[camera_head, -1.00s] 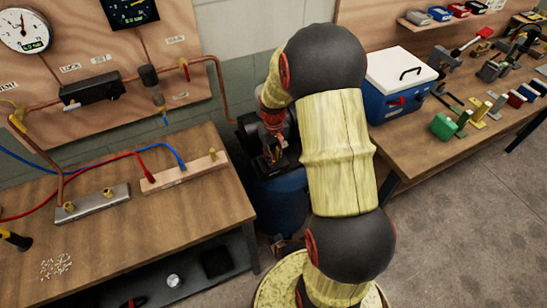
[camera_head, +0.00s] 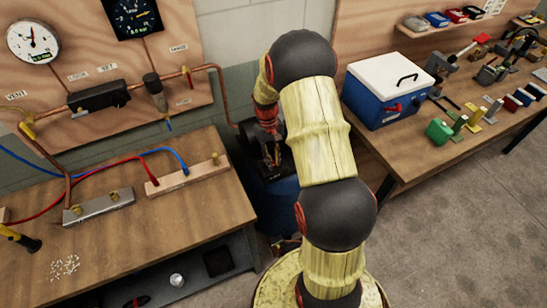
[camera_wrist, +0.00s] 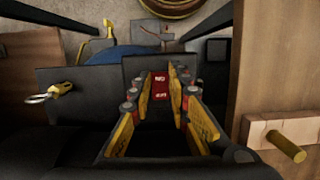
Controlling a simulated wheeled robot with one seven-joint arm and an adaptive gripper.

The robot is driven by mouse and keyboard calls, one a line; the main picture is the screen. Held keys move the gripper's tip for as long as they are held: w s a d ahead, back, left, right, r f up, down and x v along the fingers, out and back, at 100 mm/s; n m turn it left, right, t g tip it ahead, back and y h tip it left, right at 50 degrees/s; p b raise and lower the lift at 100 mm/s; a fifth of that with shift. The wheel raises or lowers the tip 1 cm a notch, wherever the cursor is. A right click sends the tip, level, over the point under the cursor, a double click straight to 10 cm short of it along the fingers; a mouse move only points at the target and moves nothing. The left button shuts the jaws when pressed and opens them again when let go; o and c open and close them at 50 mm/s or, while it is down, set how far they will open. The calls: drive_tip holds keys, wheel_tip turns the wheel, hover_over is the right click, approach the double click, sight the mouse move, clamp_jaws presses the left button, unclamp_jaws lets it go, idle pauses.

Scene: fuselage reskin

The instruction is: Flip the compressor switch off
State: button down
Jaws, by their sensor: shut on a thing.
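The compressor stands between the two benches, with a dark top and a blue tank (camera_head: 278,200), partly hidden by my arm. In the wrist view its red switch (camera_wrist: 160,84) with white markings sits on a dark box. My gripper (camera_wrist: 160,92) has its yellow fingers on either side of the switch, closed in on it. The exact contact at the fingertips is too small to make out. In the head view my gripper (camera_head: 270,146) is down at the compressor's dark top, mostly hidden by its own links.
A wooden bench (camera_head: 200,212) with hoses and manifolds is at left, below a gauge board (camera_head: 60,75). A second bench (camera_head: 405,160) at right holds a blue cooler (camera_head: 385,100) and tools.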

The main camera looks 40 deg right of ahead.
idle(0.3)
drive_tip(key=c, duration=1.7)
unclamp_jaws()
drive_tip(key=shift+w, duration=0.1)
drive_tip(key=v, duration=1.2)
drive_tip(key=shift+w+d, duration=0.1)
drive_tip(key=shift+w, duration=0.05)
drive_tip(key=shift+f, duration=0.1)
